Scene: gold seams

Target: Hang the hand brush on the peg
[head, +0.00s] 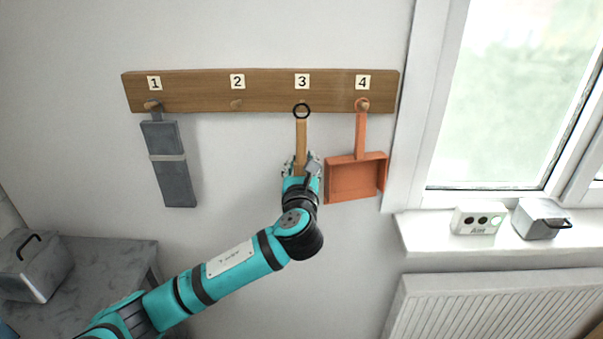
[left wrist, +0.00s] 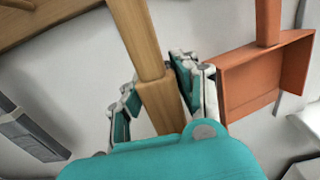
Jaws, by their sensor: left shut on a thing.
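The hand brush (head: 301,134) has a wooden handle with a dark ring at its top end. My left gripper (head: 301,167) is shut on the handle, and the brush stands upright in front of the wall. The ring shows at peg 3 of the wooden peg board (head: 200,92); I cannot tell whether it is around the peg or only in front of it. In the left wrist view the handle (left wrist: 142,45) runs up between the fingers toward the board. The lower part of the brush is hidden behind my gripper and wrist. My right gripper is not in view.
A grey hanging thing (head: 176,181) is on peg 1 and an orange dustpan (head: 355,180) on peg 4, close beside my gripper. Peg 2 (head: 236,104) is bare. A window sill (head: 425,242) with small boxes is at the right, a grey table (head: 100,262) at the lower left.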

